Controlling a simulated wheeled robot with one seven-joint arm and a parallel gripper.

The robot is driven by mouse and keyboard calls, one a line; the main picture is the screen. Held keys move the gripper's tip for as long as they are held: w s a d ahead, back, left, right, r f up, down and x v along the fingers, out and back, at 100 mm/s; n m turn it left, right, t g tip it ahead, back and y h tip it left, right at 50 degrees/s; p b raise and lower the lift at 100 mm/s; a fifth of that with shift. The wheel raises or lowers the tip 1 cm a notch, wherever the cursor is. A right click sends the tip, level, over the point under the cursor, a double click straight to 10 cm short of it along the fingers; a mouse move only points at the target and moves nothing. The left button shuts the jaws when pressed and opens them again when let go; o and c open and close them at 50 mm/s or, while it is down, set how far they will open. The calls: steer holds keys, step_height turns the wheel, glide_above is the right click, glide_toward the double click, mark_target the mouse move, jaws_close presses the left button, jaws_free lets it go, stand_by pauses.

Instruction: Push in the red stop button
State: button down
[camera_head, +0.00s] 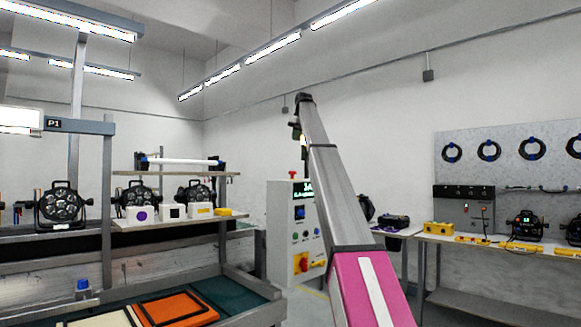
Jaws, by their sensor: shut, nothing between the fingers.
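A pale control cabinet (280,232) stands in the middle, with a small dark display, a blue part and a row of small buttons on its front. Low on that front is a yellow piece with red on it (303,263). The arm's far end shows only as small dark parts above the cabinet. I cannot make out my gripper's fingers; they are hidden.
A red piece (292,172) sits atop the cabinet. At left, a bench and shelf (150,224) hold par cans (62,205) and small boxes; an orange tray (175,309) lies below. At right, a workbench (480,245) carries a yellow box (438,229) and other gear.

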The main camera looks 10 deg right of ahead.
steer(key=shift+f, duration=0.15)
glide_above(292, 175)
step_height(292, 175, down, 12)
steer(key=shift+w+d+f, duration=0.1)
steer(key=shift+w, duration=0.05)
steer(key=shift+w+f, duration=0.1)
steer(key=shift+f, duration=0.55)
